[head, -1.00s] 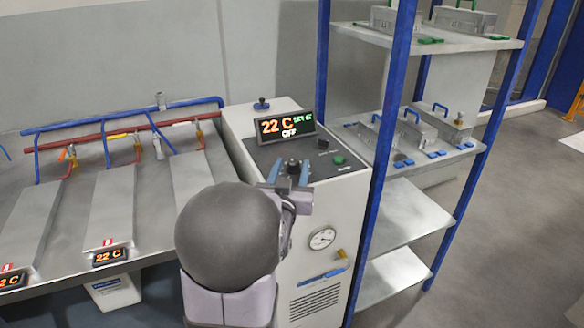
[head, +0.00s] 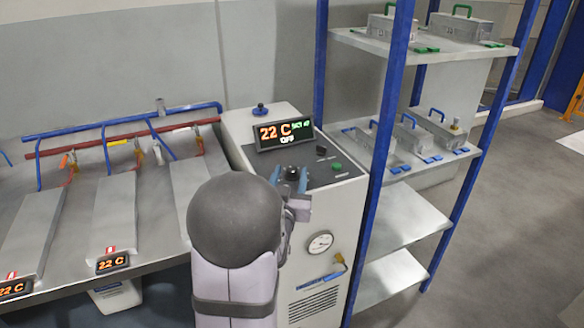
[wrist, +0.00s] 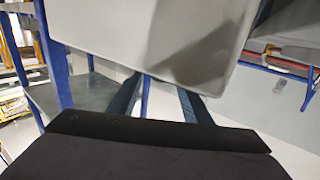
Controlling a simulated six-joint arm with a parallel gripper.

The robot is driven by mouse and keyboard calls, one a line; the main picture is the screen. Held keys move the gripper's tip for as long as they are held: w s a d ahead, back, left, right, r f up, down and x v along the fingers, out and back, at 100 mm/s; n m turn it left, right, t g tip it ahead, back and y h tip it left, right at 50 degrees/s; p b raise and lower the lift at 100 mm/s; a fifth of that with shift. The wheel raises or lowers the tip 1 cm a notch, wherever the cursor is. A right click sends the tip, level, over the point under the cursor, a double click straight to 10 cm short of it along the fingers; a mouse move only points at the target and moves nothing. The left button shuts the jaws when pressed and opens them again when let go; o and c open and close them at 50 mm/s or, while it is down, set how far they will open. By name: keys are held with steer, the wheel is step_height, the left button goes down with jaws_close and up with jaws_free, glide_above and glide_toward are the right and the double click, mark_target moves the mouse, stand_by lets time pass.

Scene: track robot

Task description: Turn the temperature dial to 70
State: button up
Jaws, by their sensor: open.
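The black temperature dial (head: 292,171) sits on the dark top panel of the grey control unit, partly hidden by my gripper. In the wrist view, the open fingers of my gripper (wrist: 158,98) reach out below a pale grey surface, and the dial is not seen.
A green button (head: 337,167) and a small black switch (head: 321,150) are right of the dial. A round gauge (head: 320,243) is on the unit's front. A blue-posted shelf (head: 385,120) stands close on the right. A bench with pipes (head: 125,145) is at left.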

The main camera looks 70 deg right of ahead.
mark_target(292, 168)
steer(key=shift+x, duration=1.6)
steer(key=shift+c, duration=0.2)
steer(key=c, duration=1)
steer(key=shift+w+g, duration=0.1)
steer(key=shift+g, duration=0.2)
steer(key=shift+r+m+g, duration=0.15)
steer(key=shift+m+g, duration=0.75)
steer(key=shift+g, duration=0.2)
steer(key=shift+m+g, duration=0.6)
steer(key=shift+g, duration=0.3)
